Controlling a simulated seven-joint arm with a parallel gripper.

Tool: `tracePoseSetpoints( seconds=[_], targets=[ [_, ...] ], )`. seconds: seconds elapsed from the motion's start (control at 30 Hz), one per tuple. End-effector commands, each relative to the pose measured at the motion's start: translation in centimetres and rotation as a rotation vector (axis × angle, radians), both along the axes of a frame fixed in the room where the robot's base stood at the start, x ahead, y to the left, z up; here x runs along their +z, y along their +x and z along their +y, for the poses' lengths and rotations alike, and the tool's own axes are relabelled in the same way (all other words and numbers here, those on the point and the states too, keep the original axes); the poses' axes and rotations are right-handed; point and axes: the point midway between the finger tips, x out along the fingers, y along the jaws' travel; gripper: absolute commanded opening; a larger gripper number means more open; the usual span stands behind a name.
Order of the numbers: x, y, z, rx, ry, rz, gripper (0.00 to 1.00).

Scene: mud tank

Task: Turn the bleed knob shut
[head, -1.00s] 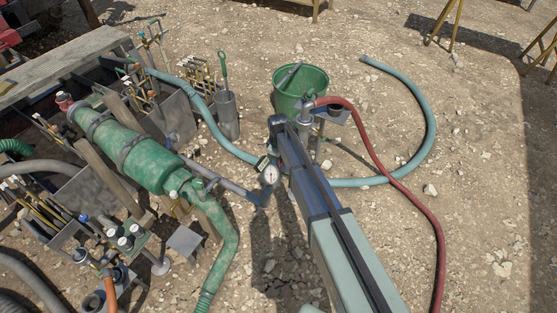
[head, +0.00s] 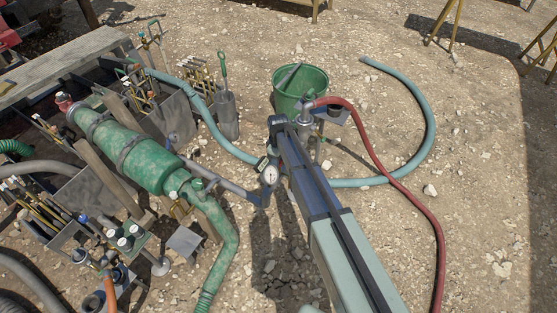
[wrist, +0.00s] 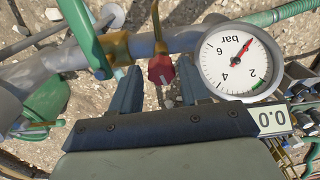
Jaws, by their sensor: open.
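The red bleed knob (wrist: 161,70) sits on a small brass-coloured fitting under a grey pipe in the wrist view. My gripper (wrist: 160,84) is open, with one finger on each side of the knob and a visible gap to it on both sides. A round white pressure gauge (wrist: 236,60) marked "bar" stands just right of the right finger, its needle red. The gauge also shows in the head view (head: 270,174). In the head view my arm hides the knob and the fingertips.
A green valve lever (wrist: 82,35) is close to the left finger. A green bucket (head: 300,90), a red hose (head: 400,190) and a blue hose (head: 428,100) lie around my arm. Open gravel is at right.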

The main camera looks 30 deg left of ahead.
Motion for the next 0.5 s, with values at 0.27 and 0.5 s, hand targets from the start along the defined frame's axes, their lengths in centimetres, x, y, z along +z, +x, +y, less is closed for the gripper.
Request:
tracePoseSetpoints(
  seconds=[0.27,0.5],
  targets=[
    [2.7,-0.4,-0.1,0.000,0.001,0.007,0.59],
    [5.9,-0.2,0.0,0.000,0.002,0.002,0.59]
  ],
)
